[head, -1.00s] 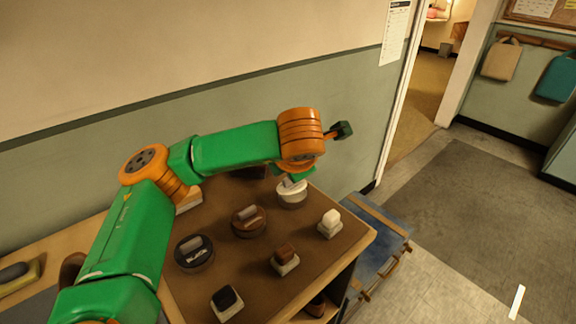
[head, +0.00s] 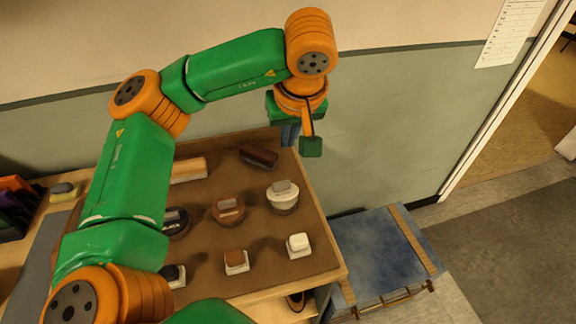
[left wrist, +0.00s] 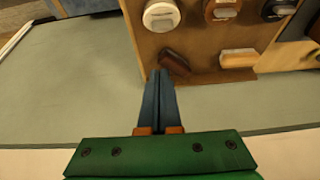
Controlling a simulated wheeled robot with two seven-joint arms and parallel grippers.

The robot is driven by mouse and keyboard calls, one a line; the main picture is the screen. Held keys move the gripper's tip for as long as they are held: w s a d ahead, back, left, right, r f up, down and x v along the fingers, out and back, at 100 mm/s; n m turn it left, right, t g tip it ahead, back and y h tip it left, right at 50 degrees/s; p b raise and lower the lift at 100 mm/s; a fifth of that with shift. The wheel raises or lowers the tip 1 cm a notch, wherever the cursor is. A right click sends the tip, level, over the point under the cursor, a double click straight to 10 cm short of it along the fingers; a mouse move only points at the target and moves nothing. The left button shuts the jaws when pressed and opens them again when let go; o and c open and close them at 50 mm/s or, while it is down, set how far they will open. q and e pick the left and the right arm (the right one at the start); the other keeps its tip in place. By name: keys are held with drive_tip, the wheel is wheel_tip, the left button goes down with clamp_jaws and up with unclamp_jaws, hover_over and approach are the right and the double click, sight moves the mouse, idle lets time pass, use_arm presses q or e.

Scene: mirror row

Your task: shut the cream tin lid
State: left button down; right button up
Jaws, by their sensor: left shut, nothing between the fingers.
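The cream tin (head: 283,199) stands upright at the right of the tin row on the brown mat. Its pale round lid, with a grey patch on top, looks level and down on the tin; I cannot tell if it is fully pressed on. The tin also shows at the top of the left wrist view (left wrist: 161,17). My left gripper (head: 290,134) points down above the back right of the mat, behind the tin and apart from it. Its blue fingers (left wrist: 160,72) are shut and empty. My right gripper is not in view.
A brown tin (head: 229,210) and a black tin (head: 177,222) stand left of the cream one. White (head: 298,243) and brown (head: 236,260) blocks sit in front. A dark brown brush (head: 259,156) lies behind. A blue-topped chest (head: 375,250) stands right of the table.

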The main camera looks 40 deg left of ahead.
use_arm(q)
hover_over(281, 182)
wheel_tip(281, 182, down, 5)
wheel_tip(281, 182, down, 6)
drive_tip(key=shift+w+a+r+p, duration=0.1)
drive_tip(key=shift+w+r+p, duration=0.05)
drive_tip(key=shift+p, duration=1.1)
drive_tip(key=shift+s+f, duration=0.25)
drive_tip(key=shift+f, duration=0.4)
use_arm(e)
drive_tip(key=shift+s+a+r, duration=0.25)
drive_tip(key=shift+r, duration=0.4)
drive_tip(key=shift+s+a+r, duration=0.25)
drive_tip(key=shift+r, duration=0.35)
use_arm(q)
drive_tip(key=shift+w, duration=0.1)
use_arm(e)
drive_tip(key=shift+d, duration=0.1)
